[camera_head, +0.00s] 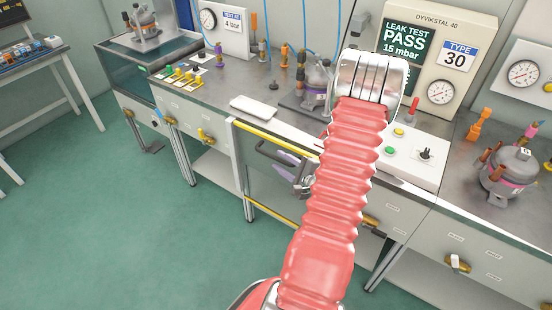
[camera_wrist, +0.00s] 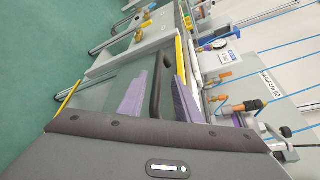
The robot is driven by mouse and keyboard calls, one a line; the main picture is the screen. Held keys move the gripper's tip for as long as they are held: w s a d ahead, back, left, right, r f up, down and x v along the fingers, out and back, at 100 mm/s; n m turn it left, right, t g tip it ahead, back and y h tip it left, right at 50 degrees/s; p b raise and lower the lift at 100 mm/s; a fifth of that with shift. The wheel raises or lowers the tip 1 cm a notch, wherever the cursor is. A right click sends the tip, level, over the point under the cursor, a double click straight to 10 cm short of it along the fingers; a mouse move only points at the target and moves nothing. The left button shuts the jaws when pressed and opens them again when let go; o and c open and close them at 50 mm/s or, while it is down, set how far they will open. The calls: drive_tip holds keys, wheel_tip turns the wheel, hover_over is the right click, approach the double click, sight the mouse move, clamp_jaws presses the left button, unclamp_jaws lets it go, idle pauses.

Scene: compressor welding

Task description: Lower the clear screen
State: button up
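The clear screen (camera_head: 262,185) with yellow edges is at the front of the middle bench, its upper yellow edge near bench-top height and its other edge lower down. Its black bar handle (camera_head: 268,152) is near the upper edge. My gripper (camera_head: 288,160) is at this handle, partly hidden by my red-sleeved arm. In the wrist view the handle (camera_wrist: 157,88) runs between the two purple fingers of my gripper (camera_wrist: 160,80). The fingers are apart, with a small gap on each side of the handle. The screen's pane (camera_wrist: 105,100) also shows there, very faint.
A leak tester (camera_head: 440,55) reading PASS stands behind my arm. A button panel (camera_head: 410,150), a white tablet-like slab (camera_head: 254,107) and a compressor (camera_head: 318,85) are on the bench. Another compressor (camera_head: 510,170) sits at the right. Green floor is clear in front.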

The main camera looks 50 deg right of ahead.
drive_tip(key=v, duration=0.8)
drive_tip(key=shift+s, duration=0.15)
idle(0.5)
